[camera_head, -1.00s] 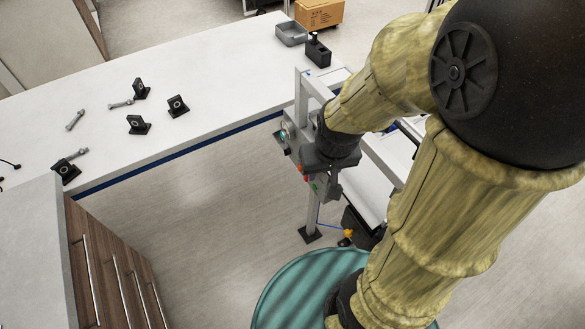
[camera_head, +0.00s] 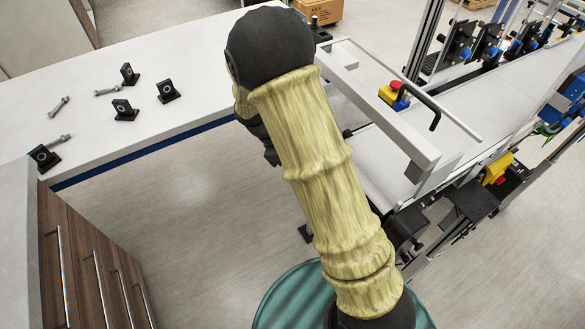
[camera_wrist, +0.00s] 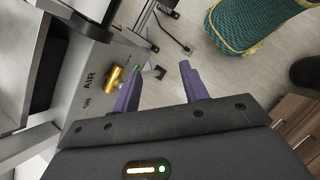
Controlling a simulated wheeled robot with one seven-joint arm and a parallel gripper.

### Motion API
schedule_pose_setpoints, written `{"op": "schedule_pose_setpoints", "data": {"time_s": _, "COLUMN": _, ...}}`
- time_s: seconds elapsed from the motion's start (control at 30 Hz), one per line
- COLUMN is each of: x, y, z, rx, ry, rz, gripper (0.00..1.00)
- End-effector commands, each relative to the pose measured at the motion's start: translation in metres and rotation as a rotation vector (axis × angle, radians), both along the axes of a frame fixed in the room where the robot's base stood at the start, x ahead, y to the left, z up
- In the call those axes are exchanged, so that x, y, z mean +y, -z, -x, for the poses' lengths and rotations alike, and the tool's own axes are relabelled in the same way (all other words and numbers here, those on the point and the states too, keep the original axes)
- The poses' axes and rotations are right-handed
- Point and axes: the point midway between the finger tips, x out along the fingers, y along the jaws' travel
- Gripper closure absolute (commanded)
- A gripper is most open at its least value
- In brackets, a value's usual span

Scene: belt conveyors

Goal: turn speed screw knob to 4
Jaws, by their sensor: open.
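My gripper (camera_wrist: 160,78) is open in the wrist view, with nothing between its purple fingers. A small green part (camera_wrist: 138,68) shows beside the finger. I cannot make out the speed screw knob or its scale in either current view. In the head view my arm covers the control panel and most of my gripper.
A white table (camera_head: 190,75) with black brackets and bolts stands at left. Wooden drawers (camera_head: 95,265) are at lower left.

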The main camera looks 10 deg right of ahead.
Motion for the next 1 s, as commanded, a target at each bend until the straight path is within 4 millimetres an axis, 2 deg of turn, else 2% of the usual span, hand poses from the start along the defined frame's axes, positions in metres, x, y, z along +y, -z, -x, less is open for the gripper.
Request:
{"op": "schedule_pose_setpoints", "data": {"time_s": 0.03, "x": 0.006, "y": 0.030, "z": -0.011, "rx": 0.044, "ry": -0.075, "rz": 0.056, "gripper": 0.56}}
{"op": "schedule_pose_setpoints", "data": {"time_s": 0.1, "x": 0.011, "y": 0.053, "z": -0.024, "rx": 0.103, "ry": -0.176, "rz": 0.142, "gripper": 0.56}}
{"op": "schedule_pose_setpoints", "data": {"time_s": 0.37, "x": 0.048, "y": 0.131, "z": -0.073, "rx": 0.306, "ry": -0.522, "rz": 0.498, "gripper": 0.56}}
{"op": "schedule_pose_setpoints", "data": {"time_s": 0.6, "x": 0.107, "y": 0.193, "z": -0.104, "rx": 0.446, "ry": -0.769, "rz": 0.870, "gripper": 0.56}}
{"op": "schedule_pose_setpoints", "data": {"time_s": 0.7, "x": 0.128, "y": 0.206, "z": -0.108, "rx": 0.478, "ry": -0.825, "rz": 0.985, "gripper": 0.56}}
{"op": "schedule_pose_setpoints", "data": {"time_s": 0.8, "x": 0.140, "y": 0.211, "z": -0.110, "rx": 0.492, "ry": -0.852, "rz": 1.046, "gripper": 0.56}}
{"op": "schedule_pose_setpoints", "data": {"time_s": 1.0, "x": 0.143, "y": 0.209, "z": -0.110, "rx": 0.496, "ry": -0.857, "rz": 1.061, "gripper": 0.56}}
